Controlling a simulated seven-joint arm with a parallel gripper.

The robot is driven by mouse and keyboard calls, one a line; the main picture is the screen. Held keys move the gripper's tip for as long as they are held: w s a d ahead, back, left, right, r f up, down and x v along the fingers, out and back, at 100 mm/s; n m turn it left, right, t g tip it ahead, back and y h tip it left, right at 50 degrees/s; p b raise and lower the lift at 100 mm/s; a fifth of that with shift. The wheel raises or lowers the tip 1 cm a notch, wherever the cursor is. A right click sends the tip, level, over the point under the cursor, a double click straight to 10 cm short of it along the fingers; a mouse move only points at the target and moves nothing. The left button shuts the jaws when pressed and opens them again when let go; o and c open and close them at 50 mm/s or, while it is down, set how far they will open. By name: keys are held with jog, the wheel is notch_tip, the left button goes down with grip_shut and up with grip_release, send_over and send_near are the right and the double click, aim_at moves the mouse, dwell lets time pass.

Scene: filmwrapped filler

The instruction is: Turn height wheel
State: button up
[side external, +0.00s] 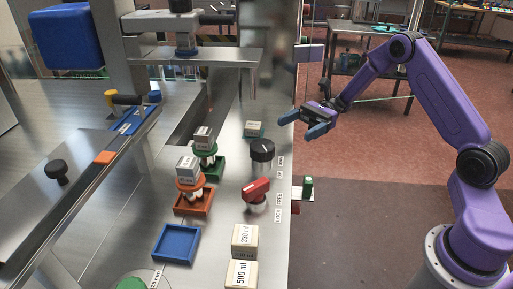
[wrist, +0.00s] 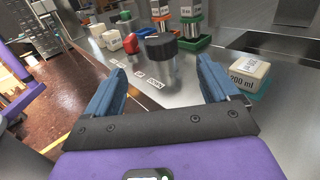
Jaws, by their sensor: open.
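The height wheel appears to be the black round knob (side external: 262,150) on the bench's right side, with a white mark on top. In the wrist view the black knob (wrist: 161,48) stands ahead, between and beyond my fingertips, with small labels including UP and DOWN on the bench near it. My gripper (side external: 298,123) is open and empty, at the bench's right edge, beyond and to the right of the knob, apart from it. Both blue fingers of my gripper (wrist: 160,70) show in the wrist view with nothing between them.
A red lever knob (side external: 256,188) stands beside the wheel, near the LOCK and FREE labels. A 200 ml block (wrist: 248,75) sits on a green base close to my right finger. Blocks marked 330 ml (side external: 244,240) and 500 ml (side external: 241,273) stand at the front.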

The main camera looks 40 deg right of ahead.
aim_at(253, 150)
jog(key=a, duration=1)
jog(key=s+a, duration=0.1)
jog(key=a, duration=0.4)
jog(key=c, duration=1)
